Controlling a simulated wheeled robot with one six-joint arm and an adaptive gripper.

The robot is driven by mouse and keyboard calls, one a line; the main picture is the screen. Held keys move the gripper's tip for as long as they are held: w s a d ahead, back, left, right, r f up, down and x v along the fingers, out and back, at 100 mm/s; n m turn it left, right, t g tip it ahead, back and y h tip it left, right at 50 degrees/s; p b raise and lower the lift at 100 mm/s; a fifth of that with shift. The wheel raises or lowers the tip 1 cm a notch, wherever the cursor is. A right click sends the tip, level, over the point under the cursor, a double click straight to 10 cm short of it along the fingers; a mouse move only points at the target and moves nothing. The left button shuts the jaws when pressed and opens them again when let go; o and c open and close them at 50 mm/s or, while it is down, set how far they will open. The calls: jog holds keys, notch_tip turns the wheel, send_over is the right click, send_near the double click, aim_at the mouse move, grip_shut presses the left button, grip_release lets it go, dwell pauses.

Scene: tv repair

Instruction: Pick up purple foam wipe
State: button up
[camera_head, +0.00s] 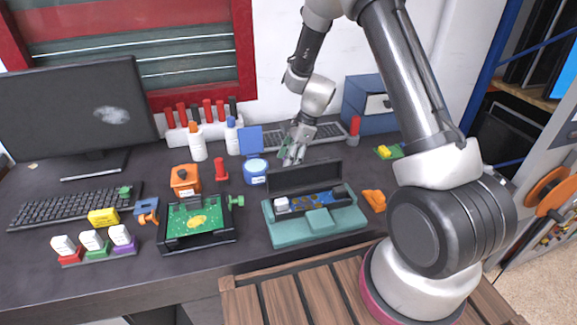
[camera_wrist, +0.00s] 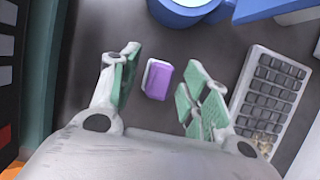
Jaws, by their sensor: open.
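The purple foam wipe (camera_wrist: 158,79) is a small block with a purple face and a pale edge. It lies on the dark table in the wrist view, between the spread fingers of my gripper (camera_wrist: 160,77). The fingers have green pads and stand apart on either side of it, with bare table showing between each finger and the wipe. In the head view my gripper (camera_head: 293,152) points down at the back of the table, behind the open teal case. I cannot make out the wipe in the head view.
A blue-lidded jar (camera_head: 256,171) stands left of my gripper. The teal case (camera_head: 350,224) with its raised black lid is in front. A keyboard (camera_wrist: 268,91) lies close on the right in the wrist view. Bottles (camera_head: 197,142) stand farther left.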

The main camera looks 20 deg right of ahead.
jog(key=shift+a+f, duration=0.1)
jog(key=shift+f, duration=0.2)
jog(key=c, duration=1)
